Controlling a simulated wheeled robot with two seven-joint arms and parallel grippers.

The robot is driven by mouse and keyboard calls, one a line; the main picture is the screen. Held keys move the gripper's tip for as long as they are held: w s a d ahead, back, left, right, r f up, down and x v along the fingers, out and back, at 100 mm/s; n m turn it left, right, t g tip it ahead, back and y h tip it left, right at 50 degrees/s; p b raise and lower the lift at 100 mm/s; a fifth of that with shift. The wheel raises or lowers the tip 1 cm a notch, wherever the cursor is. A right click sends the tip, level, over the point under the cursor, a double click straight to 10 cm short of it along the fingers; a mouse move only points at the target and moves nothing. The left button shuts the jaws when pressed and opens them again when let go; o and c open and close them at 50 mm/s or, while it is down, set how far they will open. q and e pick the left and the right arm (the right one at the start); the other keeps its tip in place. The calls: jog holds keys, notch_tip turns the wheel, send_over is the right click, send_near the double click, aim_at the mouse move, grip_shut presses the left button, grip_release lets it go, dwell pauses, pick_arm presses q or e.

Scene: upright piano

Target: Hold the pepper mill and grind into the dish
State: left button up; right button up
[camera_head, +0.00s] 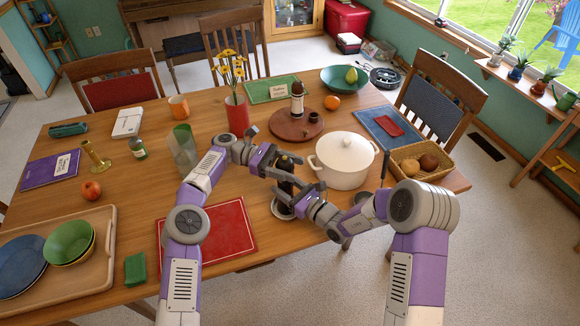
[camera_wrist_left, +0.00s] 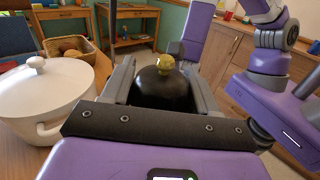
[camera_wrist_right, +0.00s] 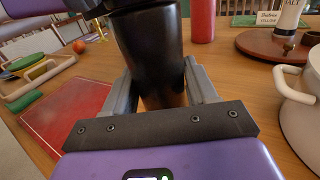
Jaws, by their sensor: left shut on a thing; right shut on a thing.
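The dark pepper mill (camera_head: 285,163) stands roughly upright between my two grippers near the table's front edge. My left gripper (camera_head: 272,168) is shut on its black domed top, with a gold knob showing in the left wrist view; the pepper mill (camera_wrist_left: 160,88) fills the jaws there. My right gripper (camera_head: 293,196) is shut on the lower body of the mill, and the right wrist view shows the dark pepper mill (camera_wrist_right: 150,55) between the fingers. I see no ground pepper.
A white lidded pot (camera_head: 343,160) stands close on the right. A red mat (camera_head: 215,232) lies to the left, with a glass (camera_head: 184,150) behind it. A red vase of flowers (camera_head: 237,115) and a round wooden tray (camera_head: 285,128) stand behind the grippers.

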aim_at(290, 161)
pick_arm(q)
jog(key=shift+f, duration=0.1)
pick_arm(e)
jog(key=shift+a, duration=0.15)
pick_arm(q)
jog(key=o, duration=1)
notch_tip(290, 161, up, 10)
jog(key=shift+r, duration=0.1)
pick_arm(e)
jog(key=o, duration=1.4)
